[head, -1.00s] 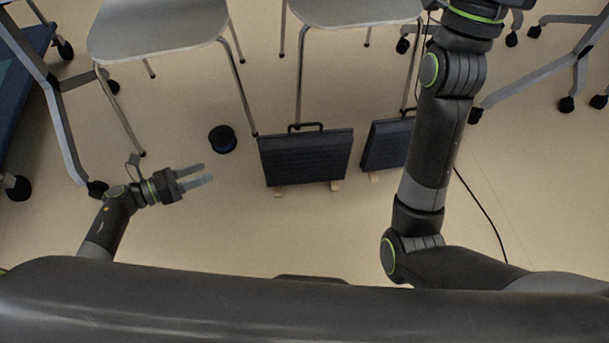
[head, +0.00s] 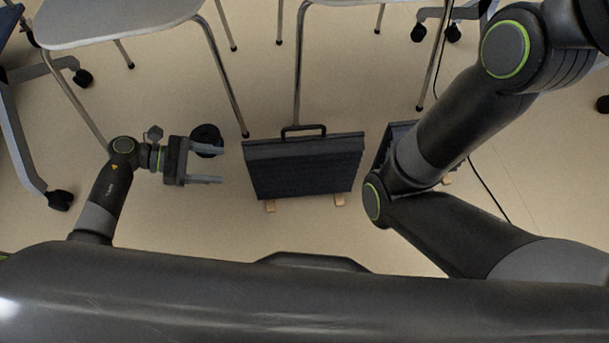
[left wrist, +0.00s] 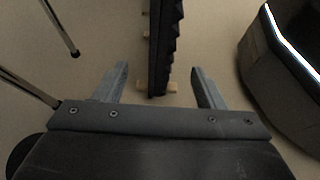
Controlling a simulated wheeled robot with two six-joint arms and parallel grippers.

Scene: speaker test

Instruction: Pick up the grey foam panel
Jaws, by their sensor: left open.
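A dark grey foam panel (head: 305,168) with a black carrying handle on top stands upright on small wooden feet on the floor. A second similar panel (head: 391,142) stands to its right, partly hidden behind my right arm. My left gripper (head: 221,165) is open and empty, left of the nearer panel, with its fingers pointing at the panel's left edge. In the left wrist view a ridged foam panel (left wrist: 164,40) shows edge-on, ahead of and between the spread fingers of the left gripper (left wrist: 160,72). My right gripper is out of view.
A black round object (head: 206,136) lies on the floor just behind my left gripper. Grey chairs (head: 115,15) with thin metal legs stand behind the panels. A black cable (head: 488,188) runs over the floor at right. The floor before the nearer panel is clear.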

